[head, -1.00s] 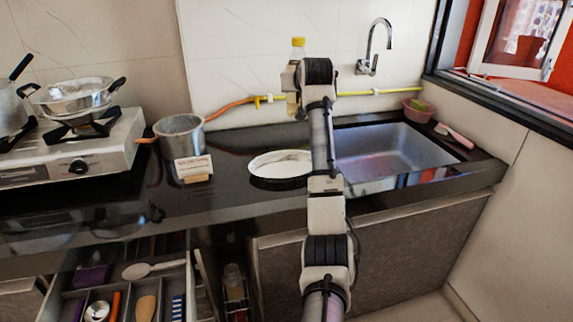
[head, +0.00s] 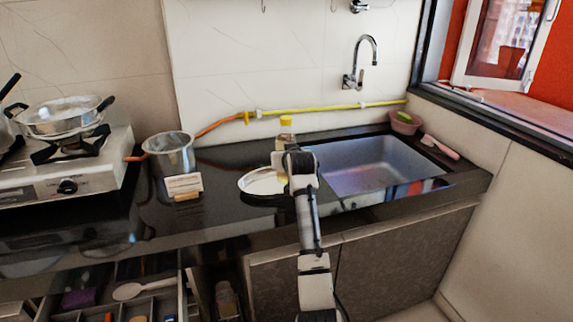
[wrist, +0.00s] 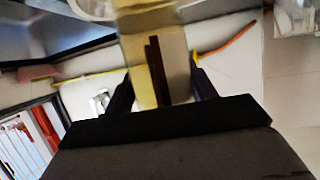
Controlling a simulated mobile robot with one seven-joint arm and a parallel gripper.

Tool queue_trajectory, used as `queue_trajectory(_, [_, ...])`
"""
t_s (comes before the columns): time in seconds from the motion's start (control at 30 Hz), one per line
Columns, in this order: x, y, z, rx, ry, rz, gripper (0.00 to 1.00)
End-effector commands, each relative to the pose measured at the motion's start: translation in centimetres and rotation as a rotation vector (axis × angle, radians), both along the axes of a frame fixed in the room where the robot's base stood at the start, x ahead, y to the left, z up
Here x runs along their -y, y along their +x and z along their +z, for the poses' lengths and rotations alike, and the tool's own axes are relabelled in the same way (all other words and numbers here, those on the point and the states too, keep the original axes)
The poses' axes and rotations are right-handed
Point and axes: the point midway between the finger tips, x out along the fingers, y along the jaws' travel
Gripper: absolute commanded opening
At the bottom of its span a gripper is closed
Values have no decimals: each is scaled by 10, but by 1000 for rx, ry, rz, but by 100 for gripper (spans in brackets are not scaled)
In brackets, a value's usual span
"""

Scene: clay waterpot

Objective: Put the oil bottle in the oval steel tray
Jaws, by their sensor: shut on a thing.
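The oil bottle (head: 286,124) has a yellow cap and shows above my gripper (head: 284,160) in the head view. Its lower part is hidden behind my gripper and arm. In the wrist view the yellowish bottle (wrist: 150,55) stands between the two dark fingers of my gripper (wrist: 160,88), which is shut on it. The oval steel tray (head: 250,184) lies on the dark counter left of the sink. The bottle and gripper are at the tray's right side in the head view; my arm covers part of that side. I cannot tell whether the bottle touches the tray.
A steel pot (head: 170,153) and a small card (head: 184,186) stand left of the tray. The stove (head: 75,180) with a pan is farther left. The sink (head: 375,165) lies to the right. A yellow-orange hose (head: 320,110) runs along the wall. An open drawer (head: 120,292) is below.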

Motion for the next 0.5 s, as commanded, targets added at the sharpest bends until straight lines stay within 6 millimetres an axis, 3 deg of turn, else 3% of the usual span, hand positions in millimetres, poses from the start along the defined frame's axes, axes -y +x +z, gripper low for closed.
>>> queue_trajectory(0.2, [1,0,-28,2,1,-1,11])
queue_trajectory(0.5, [0,0,-31,4,1,0,11])
